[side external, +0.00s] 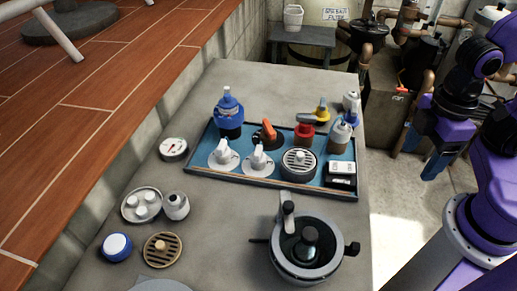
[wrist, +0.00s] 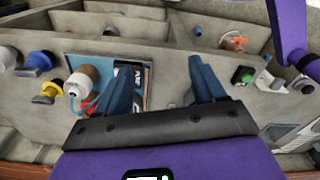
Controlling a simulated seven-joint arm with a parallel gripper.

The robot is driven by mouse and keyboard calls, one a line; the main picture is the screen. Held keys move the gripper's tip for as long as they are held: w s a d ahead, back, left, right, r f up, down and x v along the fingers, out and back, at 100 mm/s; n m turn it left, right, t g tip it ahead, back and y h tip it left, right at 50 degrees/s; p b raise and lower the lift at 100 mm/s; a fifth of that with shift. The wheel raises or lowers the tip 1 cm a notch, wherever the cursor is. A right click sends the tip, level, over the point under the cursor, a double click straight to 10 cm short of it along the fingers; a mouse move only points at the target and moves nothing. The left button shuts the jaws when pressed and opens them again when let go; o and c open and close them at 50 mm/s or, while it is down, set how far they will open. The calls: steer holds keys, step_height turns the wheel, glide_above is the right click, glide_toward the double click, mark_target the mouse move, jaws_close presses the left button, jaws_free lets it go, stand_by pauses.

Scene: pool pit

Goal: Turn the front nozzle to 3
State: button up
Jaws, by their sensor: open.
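Two white nozzles with round dial bases stand side by side in a blue tray (side external: 215,172) in the side external view: a left one (side external: 223,155) and a right one (side external: 258,161), slightly closer to the camera. Their numbers are too small to read, and I cannot tell for sure which is the front nozzle. My gripper (side external: 428,150) hangs at the right, beyond the bench edge and well apart from the nozzles. In the wrist view my gripper (wrist: 153,60) is open, with nothing between its blue fingers. I cannot pick out either nozzle there.
The tray also holds a blue bottle (side external: 229,115), an orange-handled valve (side external: 267,133), a red valve (side external: 304,133), a round grate (side external: 298,162) and a dark box (side external: 341,177). A lidded pump pot (side external: 307,250) stands in front. The bench's far end is clear.

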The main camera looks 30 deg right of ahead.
steer(key=w+a+r+m, duration=0.1)
steer(key=w+a+r, duration=0.1)
steer(key=w+a, duration=0.45)
steer(key=w+a+r+m, duration=0.1)
steer(key=w+a+r, duration=0.2)
steer(key=w+a, duration=0.4)
steer(key=m, duration=0.2)
glide_above(258, 150)
step_height(258, 150, down, 16)
steer(key=shift+f, duration=0.1)
steer(key=c, duration=1.1)
steer(key=shift+o, duration=0.2)
